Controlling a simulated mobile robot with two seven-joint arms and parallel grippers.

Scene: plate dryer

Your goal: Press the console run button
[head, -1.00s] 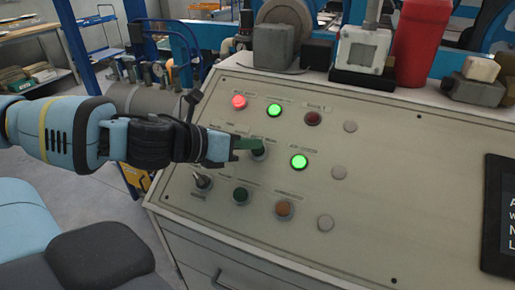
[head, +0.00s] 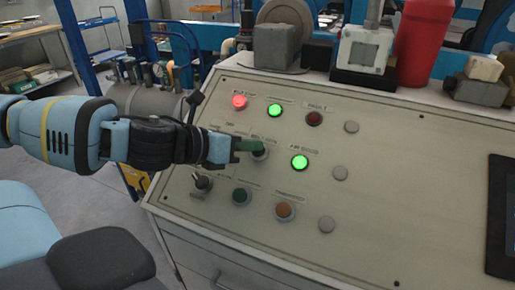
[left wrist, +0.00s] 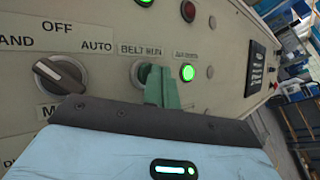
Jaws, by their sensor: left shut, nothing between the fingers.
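The belt run button (head: 260,155) is a dark green push button in a pale ring on the sloped console (head: 370,220). In the left wrist view the button (left wrist: 140,74) sits under a "BELT RUN" label, partly hidden by my fingers. My left gripper (head: 252,145) comes in from the left, with its green fingers shut together and empty. Its tips are right at the button and overlap it in both views; I cannot tell whether they press it. In the left wrist view the gripper (left wrist: 162,86) covers the button's right side. My right gripper is not in view.
A lit green button (head: 300,162) is close to the right of the fingertips. A black selector knob (head: 203,183) and an unlit green button (head: 241,196) are below. A lit red light (head: 239,102) is above. A screen (head: 502,215) is at the right edge.

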